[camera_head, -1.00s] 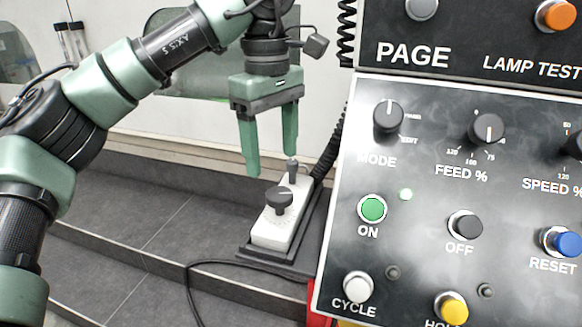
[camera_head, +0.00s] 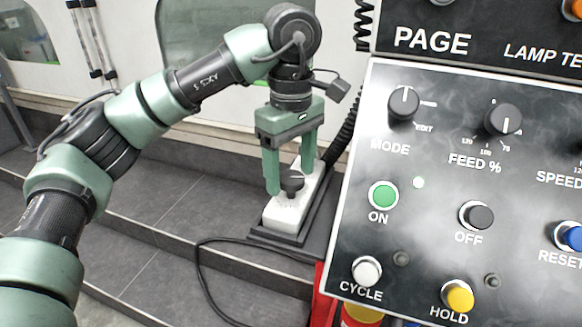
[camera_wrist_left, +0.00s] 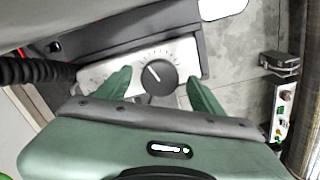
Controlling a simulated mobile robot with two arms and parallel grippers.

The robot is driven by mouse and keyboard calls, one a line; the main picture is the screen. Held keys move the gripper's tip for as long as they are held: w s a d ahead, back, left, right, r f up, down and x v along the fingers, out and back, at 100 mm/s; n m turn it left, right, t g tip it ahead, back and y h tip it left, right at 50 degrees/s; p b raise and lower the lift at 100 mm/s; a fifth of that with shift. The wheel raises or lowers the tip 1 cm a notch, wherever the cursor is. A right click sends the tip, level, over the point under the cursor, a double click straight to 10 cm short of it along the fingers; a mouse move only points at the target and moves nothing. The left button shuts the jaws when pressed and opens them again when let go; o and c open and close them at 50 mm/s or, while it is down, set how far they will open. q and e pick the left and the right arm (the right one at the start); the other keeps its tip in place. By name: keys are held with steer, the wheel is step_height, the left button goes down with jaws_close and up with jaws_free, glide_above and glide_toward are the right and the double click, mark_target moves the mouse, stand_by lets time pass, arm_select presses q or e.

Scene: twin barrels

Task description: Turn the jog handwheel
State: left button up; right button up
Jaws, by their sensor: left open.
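The jog handwheel (camera_head: 292,184) is a dark round knob on a white pendant box (camera_head: 287,213). The box lies in a dark tray on a grey ledge. In the left wrist view the handwheel (camera_wrist_left: 158,77) shows a white pointer line and a ring of scale marks. My left gripper (camera_head: 293,178) is open and points down at the box. Its green fingers stand on either side of the handwheel, with gaps visible in the left wrist view (camera_wrist_left: 160,92). Whether they reach down to the wheel's height is hard to tell. My right gripper is not in view.
A large control panel (camera_head: 450,190) with buttons and knobs fills the right side, close to the box. A coiled cable (camera_head: 345,135) runs up behind it. A black cable (camera_head: 205,270) loops over the ledge. The tiled ledge to the left is clear.

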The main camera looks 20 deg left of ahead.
arm_select(q)
steer(key=c, duration=1.4)
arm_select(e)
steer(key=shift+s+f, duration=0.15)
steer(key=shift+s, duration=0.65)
arm_select(q)
steer(key=shift+n+b, duration=0.3)
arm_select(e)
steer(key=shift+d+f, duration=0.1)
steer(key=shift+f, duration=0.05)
arm_select(q)
steer(key=shift+f+n+b, duration=0.1)
steer(key=shift+n+b, duration=0.4)
steer(key=shift+n, duration=0.5)
steer(key=n, duration=0.2)
steer(key=shift+n+b, duration=0.3)
steer(key=shift+b, duration=0.1)
steer(key=n+b, duration=0.1)
steer(key=n, duration=0.3)
steer(key=shift+n, duration=0.3)
steer(key=shift+n+b, duration=0.35)
steer(key=shift+n, duration=1.55)
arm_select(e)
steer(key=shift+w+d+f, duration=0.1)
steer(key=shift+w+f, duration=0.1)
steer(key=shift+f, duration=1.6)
arm_select(q)
steer(key=o, duration=1.4)
